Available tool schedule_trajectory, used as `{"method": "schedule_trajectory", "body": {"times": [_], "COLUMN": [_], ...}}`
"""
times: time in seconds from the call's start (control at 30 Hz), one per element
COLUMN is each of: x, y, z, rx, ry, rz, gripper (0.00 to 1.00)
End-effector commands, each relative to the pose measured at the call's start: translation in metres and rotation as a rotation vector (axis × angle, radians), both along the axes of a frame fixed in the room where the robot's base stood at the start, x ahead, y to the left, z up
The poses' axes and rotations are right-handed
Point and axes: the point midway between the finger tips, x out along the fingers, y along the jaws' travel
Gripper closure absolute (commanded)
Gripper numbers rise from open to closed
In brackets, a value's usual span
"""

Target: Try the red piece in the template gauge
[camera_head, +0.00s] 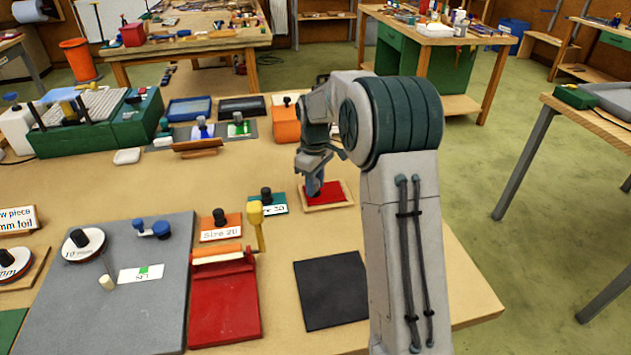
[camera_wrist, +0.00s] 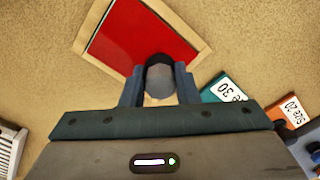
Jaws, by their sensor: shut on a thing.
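The red piece (camera_head: 331,188) lies within the wooden frame of the template gauge (camera_head: 340,204), right of the table's middle. In the wrist view the red piece (camera_wrist: 140,35) appears inside the pale frame (camera_wrist: 86,36), its edges roughly in line with the frame's. I cannot tell whether it is fully seated. My gripper (camera_head: 314,188) points down over the piece. In the wrist view my gripper (camera_wrist: 159,85) is shut on a dark round knob (camera_wrist: 160,62) on the red piece. The fingers and palm hide the piece's near part.
A teal block marked 30 (camera_head: 278,209) stands close to the frame's left, with an orange block marked Size 20 (camera_head: 221,235) beyond it. A red tool with a yellow handle (camera_head: 225,305) and a black mat (camera_head: 331,291) lie nearer. Bare tabletop surrounds the frame's right side.

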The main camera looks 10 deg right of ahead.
Motion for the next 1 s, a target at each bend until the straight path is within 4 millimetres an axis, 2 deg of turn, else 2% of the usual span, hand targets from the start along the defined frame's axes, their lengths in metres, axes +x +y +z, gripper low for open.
{"method": "schedule_trajectory", "body": {"times": [0.2,0.23,0.3,0.67,0.77,1.0], "x": [0.000,0.000,0.000,0.000,0.001,0.001], "y": [0.000,0.000,0.000,0.000,0.000,0.000], "z": [-0.006,-0.005,-0.005,-0.001,0.010,0.064], "rx": [0.000,0.000,0.000,0.000,0.000,0.000], "ry": [0.000,0.000,0.000,-0.001,-0.003,-0.006], "rz": [0.000,0.000,0.000,0.000,0.000,0.000], "gripper": [0.92,0.67,0.47,0.47,0.47,0.47]}}
